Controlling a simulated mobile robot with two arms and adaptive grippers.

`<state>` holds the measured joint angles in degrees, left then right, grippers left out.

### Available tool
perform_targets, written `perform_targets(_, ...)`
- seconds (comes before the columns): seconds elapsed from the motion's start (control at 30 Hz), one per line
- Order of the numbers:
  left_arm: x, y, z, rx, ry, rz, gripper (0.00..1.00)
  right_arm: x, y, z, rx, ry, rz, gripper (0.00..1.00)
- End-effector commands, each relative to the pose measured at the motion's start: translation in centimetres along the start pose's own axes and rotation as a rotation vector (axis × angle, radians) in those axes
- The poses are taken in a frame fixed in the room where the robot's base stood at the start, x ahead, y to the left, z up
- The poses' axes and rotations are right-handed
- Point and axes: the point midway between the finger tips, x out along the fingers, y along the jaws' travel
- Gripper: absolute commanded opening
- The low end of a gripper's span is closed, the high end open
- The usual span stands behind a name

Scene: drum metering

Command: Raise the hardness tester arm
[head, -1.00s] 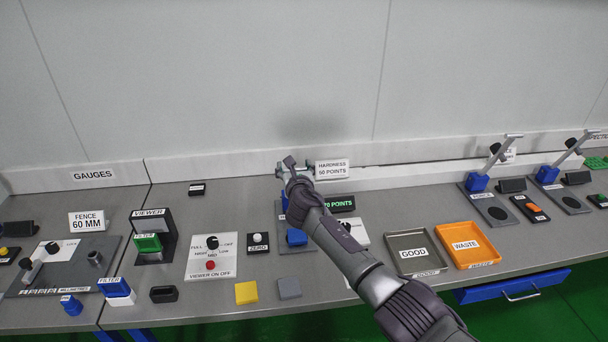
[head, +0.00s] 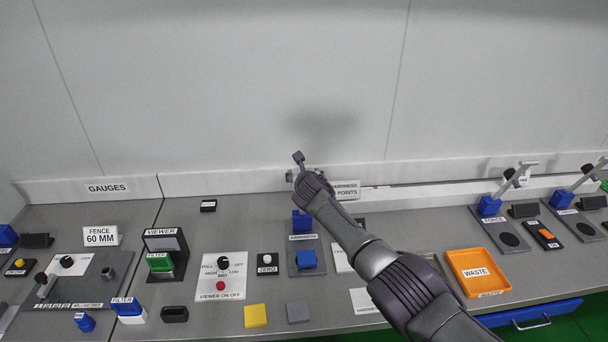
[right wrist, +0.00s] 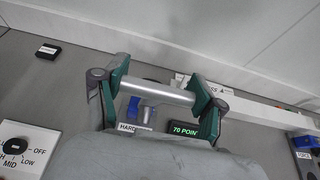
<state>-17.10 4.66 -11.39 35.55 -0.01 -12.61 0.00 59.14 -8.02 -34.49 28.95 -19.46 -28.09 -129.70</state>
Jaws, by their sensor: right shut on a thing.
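The hardness tester (head: 306,269) stands on the bench, with a grey base plate, a blue block at its front and a blue post (head: 302,222) behind. Its arm ends in a silver bar (right wrist: 160,92), seen in the right wrist view. My right gripper (head: 299,172) is up above the back of the tester. In the right wrist view its green-padded fingers (right wrist: 161,89) are shut on the bar, which spans between them. The arm's link to the post is mostly hidden by my gripper in the head view. A green-lit display (right wrist: 195,130) reads 70 points. My left gripper is not in view.
The hardness sign (head: 346,189) stands behind, partly hidden by my forearm. A zero button (head: 267,260) and the viewer switch panel (head: 222,278) are left of the tester. The orange waste tray (head: 478,272) is to the right. The wall is close behind.

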Motion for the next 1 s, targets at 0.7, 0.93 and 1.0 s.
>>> perform_targets(0.7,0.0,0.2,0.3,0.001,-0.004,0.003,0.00,-0.4,-0.1,-0.1,0.001,-0.002,-0.002,0.96)
perform_targets(0.93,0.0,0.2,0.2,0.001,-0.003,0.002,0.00,-2.2,-0.1,-0.1,0.001,-0.003,-0.001,0.96)
perform_targets(1.0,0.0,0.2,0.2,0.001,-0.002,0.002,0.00,-2.9,-0.1,-0.1,-0.001,-0.001,0.000,0.96)
